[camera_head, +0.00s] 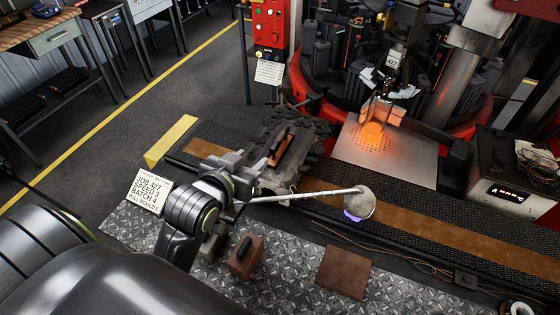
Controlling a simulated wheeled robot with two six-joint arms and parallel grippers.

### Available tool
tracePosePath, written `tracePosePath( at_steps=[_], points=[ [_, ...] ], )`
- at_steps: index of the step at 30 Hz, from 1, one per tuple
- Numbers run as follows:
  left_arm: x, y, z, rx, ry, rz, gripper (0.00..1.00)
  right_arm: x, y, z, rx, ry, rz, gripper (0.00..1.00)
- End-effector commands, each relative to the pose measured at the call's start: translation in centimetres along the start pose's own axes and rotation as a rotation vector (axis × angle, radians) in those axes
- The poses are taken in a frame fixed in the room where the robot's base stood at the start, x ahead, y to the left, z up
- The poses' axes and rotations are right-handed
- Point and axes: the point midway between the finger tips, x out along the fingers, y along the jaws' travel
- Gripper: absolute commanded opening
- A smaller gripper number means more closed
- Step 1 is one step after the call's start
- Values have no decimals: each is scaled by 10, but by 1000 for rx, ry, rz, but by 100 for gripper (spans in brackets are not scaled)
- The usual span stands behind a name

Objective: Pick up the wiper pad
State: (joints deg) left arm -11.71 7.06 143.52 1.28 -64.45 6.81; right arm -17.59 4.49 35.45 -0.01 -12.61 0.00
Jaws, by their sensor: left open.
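A brown block with a black handle on top, which looks like the wiper pad (246,262), stands on the diamond-plate surface (300,296) at the bottom centre. A similar brown piece with a dark handle (283,148) lies farther back on a dark, rough-edged holder; I cannot tell for certain which is the pad. My left gripper (243,172) is open, above and behind the nearer block and in front of the farther piece. I see nothing held between its jaws. My right gripper is not in view.
A long rod with a pale round head (359,202) extends rightward from near my left wrist. A flat brown square (343,272) lies on the plate. A glowing orange piece (373,134) sits at the red rotary machine (316,98). A job sign (150,191) stands left.

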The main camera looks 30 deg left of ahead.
Motion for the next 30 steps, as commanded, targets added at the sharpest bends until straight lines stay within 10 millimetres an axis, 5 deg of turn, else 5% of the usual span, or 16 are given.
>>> tracePosePath(
  at_steps=[3, 15, 30],
  points=[
    [22, 0, 4, 2, 3, 0, 42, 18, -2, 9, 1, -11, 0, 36],
    [80, 0, -1, 0, -4, -2, 42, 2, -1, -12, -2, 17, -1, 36],
    [118, 3, 3, -1, -6, -1, 42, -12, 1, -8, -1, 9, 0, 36]
  ],
)
